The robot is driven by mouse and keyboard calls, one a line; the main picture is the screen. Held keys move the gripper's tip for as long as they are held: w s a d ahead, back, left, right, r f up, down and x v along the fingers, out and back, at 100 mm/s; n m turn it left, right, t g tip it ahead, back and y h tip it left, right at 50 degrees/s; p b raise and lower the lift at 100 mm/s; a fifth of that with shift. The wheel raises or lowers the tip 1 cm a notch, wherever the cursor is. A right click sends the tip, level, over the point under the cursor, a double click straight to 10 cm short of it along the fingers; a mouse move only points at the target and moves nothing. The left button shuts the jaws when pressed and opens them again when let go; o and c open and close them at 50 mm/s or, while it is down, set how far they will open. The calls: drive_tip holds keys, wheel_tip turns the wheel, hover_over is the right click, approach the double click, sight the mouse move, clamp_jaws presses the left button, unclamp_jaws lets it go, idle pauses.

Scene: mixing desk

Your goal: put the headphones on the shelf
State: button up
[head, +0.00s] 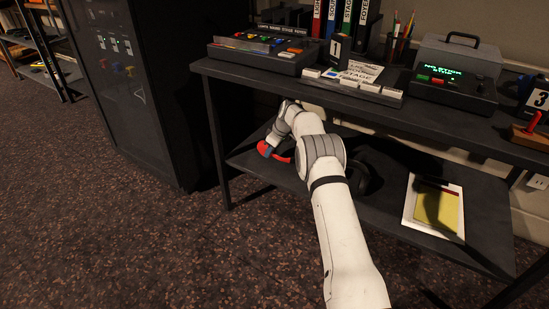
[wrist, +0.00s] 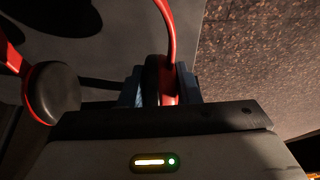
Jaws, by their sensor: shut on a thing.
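The headphones (head: 284,158) are red with black ear pads and show near the left end of the desk's lower shelf (head: 385,212). In the wrist view the red headphones (wrist: 52,93) have one ear cup at the left, clear of the fingers. My gripper (wrist: 160,86) is shut on the other ear cup, with the red band rising away from it. In the head view my arm reaches under the desk top and partly hides the headphones. I cannot tell whether they touch the shelf or hang just above it.
A clipboard with yellow paper (head: 437,208) lies on the lower shelf at the right. A dark curved object (head: 363,181) sits just right of my arm. The desk top (head: 300,82) overhangs the shelf. A dark cabinet (head: 125,80) stands at the left; carpet (head: 110,245) is clear.

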drive_tip(key=shift+w+d, duration=0.45)
drive_tip(key=shift+w, duration=0.1)
wheel_tip(320, 180, down, 4)
drive_tip(key=b, duration=0.2)
drive_tip(key=shift+r+b, duration=0.15)
drive_tip(key=shift+b, duration=0.25)
drive_tip(key=shift+r, duration=0.15)
drive_tip(key=shift+f, duration=0.5)
drive_tip(key=shift+f, duration=0.1)
drive_tip(key=o, duration=1.1)
